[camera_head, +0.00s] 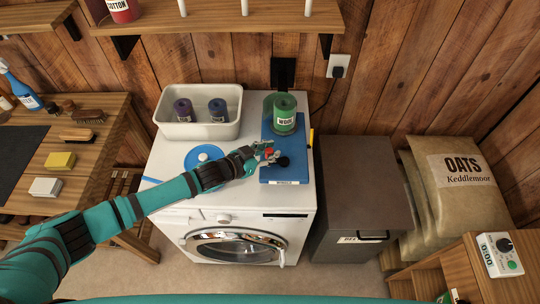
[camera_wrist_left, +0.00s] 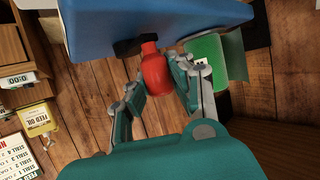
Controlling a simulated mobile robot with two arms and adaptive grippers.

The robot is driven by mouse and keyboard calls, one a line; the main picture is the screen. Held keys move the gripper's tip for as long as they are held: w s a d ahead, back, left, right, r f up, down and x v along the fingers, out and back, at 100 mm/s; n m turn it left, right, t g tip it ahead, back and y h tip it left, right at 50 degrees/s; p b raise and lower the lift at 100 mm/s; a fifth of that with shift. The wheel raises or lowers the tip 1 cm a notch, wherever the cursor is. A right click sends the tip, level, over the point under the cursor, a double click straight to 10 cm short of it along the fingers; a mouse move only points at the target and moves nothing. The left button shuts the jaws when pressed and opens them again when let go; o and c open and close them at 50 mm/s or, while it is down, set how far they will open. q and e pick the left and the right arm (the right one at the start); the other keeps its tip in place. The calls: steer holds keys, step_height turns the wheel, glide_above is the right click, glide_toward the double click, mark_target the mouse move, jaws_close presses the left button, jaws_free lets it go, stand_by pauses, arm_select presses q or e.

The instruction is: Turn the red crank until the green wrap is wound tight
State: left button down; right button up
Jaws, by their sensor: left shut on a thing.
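The green wrap (camera_head: 285,115) stands upright on the blue board (camera_head: 288,173) on top of the white machine. Its label appears to read WOOL. In the left wrist view the green wrap (camera_wrist_left: 206,52) shows beyond the fingers, with a flat green piece beside it. The red crank handle (camera_wrist_left: 154,75) is between the fingers of my left gripper (camera_wrist_left: 157,88), which is shut on it. In the head view only a little red of the crank (camera_head: 263,146) shows by my left gripper (camera_head: 268,157). The gripper hides most of the crank. My right gripper is not in view.
A pale tray (camera_head: 200,131) with a purple roll (camera_head: 184,110) and a blue roll (camera_head: 218,110) stands behind my left arm. A round blue lid (camera_head: 203,156) lies on the machine (camera_head: 170,165). A dark bin (camera_head: 365,185) stands right of it.

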arm_select(q)
steer(key=shift+w+f+m+g+h+b, duration=0.1)
steer(key=shift+w+m+g+h+b, duration=0.65)
steer(key=shift+m+g+b, duration=0.3)
steer(key=m+g+b, duration=0.1)
steer(key=m+g+h+b, duration=0.1)
steer(key=w+m+g+b, duration=0.1)
steer(key=b, duration=0.1)
steer(key=shift+d+f+g+h, duration=0.1)
steer(key=shift+d+g+h, duration=0.15)
steer(key=shift+w+d+m+g+b, duration=0.1)
steer(key=shift+m+g+b, duration=0.4)
steer(key=shift+m+b, duration=0.25)
steer(key=shift+w+d+r+m+g+h+b, duration=0.1)
steer(key=shift+w+r+m+g+h+b, duration=0.1)
steer(key=shift+m+g+h+b, duration=0.25)
steer(key=shift+g, duration=0.25)
steer(key=c, duration=1.1)
jaws_free()
steer(key=shift+s, duration=0.1)
steer(key=v, duration=1.2)
steer(key=shift+r, duration=0.15)
